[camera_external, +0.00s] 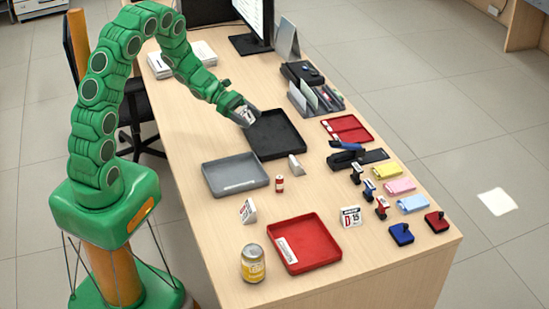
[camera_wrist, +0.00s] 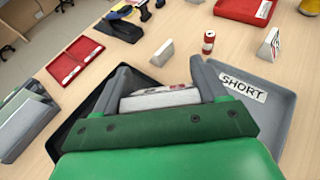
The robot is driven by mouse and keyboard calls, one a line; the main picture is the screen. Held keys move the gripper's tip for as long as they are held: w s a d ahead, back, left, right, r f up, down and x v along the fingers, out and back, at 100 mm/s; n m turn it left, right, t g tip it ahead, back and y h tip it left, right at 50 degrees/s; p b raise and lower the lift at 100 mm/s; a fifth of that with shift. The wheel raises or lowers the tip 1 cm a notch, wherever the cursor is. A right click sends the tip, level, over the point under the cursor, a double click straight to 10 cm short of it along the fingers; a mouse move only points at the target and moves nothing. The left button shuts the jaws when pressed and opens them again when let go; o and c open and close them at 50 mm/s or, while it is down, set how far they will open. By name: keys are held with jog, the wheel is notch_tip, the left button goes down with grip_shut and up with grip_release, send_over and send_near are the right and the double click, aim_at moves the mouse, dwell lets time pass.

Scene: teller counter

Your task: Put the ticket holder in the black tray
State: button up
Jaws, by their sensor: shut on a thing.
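My gripper (camera_external: 245,116) is shut on a small white piece with red and dark marks, which I take to be the ticket holder (camera_wrist: 160,98); it sits between both fingers in the wrist view. In the external view my fingers largely cover it. The black tray (camera_external: 292,150) lies flat on the counter and looks empty. My gripper is at its left edge, with the fingers over or close beside that edge; the exact height is unclear. In the wrist view the black tray (camera_wrist: 84,107) shows behind and beside my fingers, partly hidden by my gripper.
A grey tray (camera_external: 232,164) labelled SHORT lies close to the black tray. A small white wedge (camera_external: 296,168) and a red can (camera_external: 279,184) stand nearby. A grey organiser (camera_external: 300,103), a red divided tray (camera_external: 350,141) and a black stapler-like tool (camera_external: 345,158) lie beyond the black tray.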

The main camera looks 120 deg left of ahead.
jog(key=s, duration=0.1)
jog(key=s+a, duration=0.1)
jog(key=s+y, duration=0.1)
jog(key=shift+a+f+n, duration=0.25)
jog(key=shift+f+n, duration=0.05)
jog(key=shift+n, duration=0.1)
send_over(273, 137)
jog(key=d, duration=0.1)
jog(key=f, duration=0.8)
jog(key=shift+s+f, duration=0.2)
jog(key=shift+s, duration=0.15)
jog(key=shift+w+a+f, duration=0.3)
jog(key=shift+a+f, duration=0.3)
jog(key=shift+f, duration=0.2)
jog(key=shift+w+a+f, duration=0.1)
jog(key=shift+f, duration=1.5)
jog(key=shift+f, duration=0.15)
jog(key=o, duration=1)
